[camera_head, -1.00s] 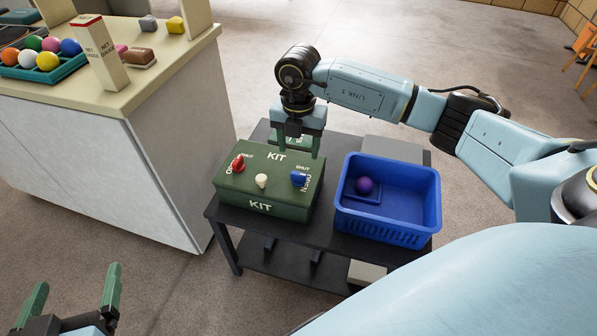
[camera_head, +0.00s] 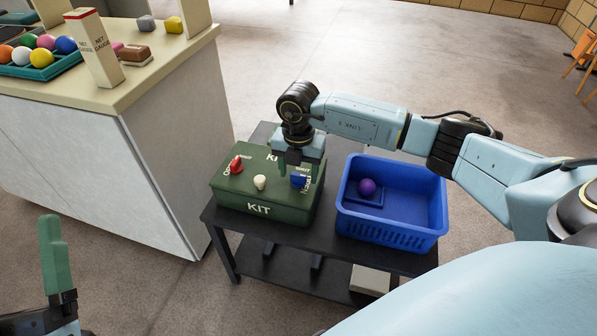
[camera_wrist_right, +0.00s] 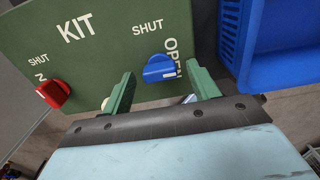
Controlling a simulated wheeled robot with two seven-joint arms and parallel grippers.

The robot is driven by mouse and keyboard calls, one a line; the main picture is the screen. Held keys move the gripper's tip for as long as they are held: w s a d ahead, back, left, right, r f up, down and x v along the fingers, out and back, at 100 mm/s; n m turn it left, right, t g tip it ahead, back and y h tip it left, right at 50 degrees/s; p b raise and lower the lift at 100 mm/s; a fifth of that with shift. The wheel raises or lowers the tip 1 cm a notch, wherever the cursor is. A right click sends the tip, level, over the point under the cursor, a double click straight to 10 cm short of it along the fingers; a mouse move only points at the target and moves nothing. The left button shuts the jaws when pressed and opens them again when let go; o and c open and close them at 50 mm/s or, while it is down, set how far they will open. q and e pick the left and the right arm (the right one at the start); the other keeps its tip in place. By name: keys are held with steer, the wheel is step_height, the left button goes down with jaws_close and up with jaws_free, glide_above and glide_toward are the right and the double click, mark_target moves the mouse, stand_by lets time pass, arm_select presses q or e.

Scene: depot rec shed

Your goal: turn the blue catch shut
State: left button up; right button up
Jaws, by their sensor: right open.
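The green kit box (camera_head: 232,200) stands on a dark table. Its blue catch (camera_head: 299,181) is on the right of its lid and shows large in the right wrist view (camera_wrist_right: 160,69); its long side lies toward the OPEN lettering, with SHUT printed above it. My right gripper (camera_head: 300,172) is open just above the catch, its green fingers on either side of it in the wrist view; I cannot tell whether they touch it.
A red catch (camera_head: 236,164) and a cream knob (camera_head: 260,182) sit on the same lid. A blue basket (camera_head: 393,231) holding a purple ball (camera_head: 367,187) stands close to the right. A counter (camera_head: 150,85) with balls and cartons is at the left.

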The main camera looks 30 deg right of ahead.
steer(key=c, duration=1)
